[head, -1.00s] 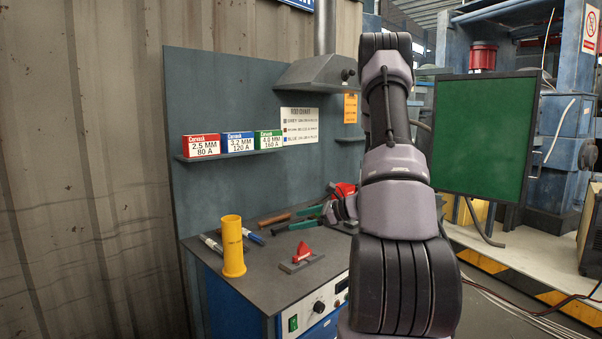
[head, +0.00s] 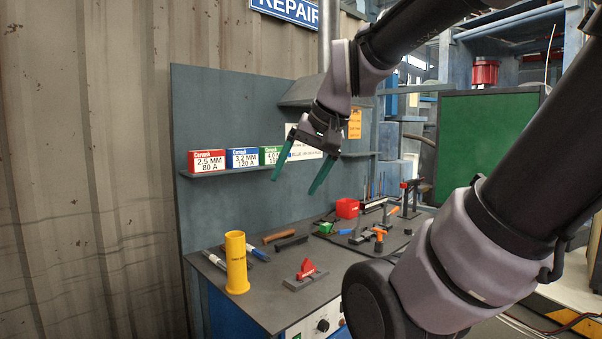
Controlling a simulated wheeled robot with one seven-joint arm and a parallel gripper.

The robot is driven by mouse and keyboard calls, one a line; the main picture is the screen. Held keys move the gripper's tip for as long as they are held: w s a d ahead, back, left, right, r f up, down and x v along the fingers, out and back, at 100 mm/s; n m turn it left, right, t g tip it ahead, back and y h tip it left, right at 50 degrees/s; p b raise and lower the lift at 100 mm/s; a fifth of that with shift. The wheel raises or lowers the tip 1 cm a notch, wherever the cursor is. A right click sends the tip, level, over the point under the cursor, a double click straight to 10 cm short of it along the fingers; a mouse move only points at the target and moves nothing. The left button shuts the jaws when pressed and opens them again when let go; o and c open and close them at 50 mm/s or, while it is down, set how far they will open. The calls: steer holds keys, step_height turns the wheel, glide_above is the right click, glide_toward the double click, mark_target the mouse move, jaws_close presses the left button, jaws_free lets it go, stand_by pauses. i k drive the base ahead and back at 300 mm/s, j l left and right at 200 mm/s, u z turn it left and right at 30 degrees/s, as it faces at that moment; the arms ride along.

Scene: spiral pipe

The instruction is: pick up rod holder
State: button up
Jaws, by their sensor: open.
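The rod holder appears to be the yellow upright tube (head: 237,264) with a round base and small dark print, at the front left of the grey bench. Its top opening shows and looks empty. My gripper (head: 295,186) hangs in the air over the bench, its two green fingers spread apart and pointing down and to the left. Nothing is between them. It appears above and to the right of the tube, well apart from it.
Behind the tube lie two markers (head: 258,253) and a wooden-handled brush (head: 282,236). A red-handled block (head: 307,271) sits to its right. Several tools and a red box (head: 347,208) fill the bench's right. A shelf with cartons (head: 207,162) is on the back panel.

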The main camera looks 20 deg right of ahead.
mark_target(413, 182)
steer(key=z, duration=1.4)
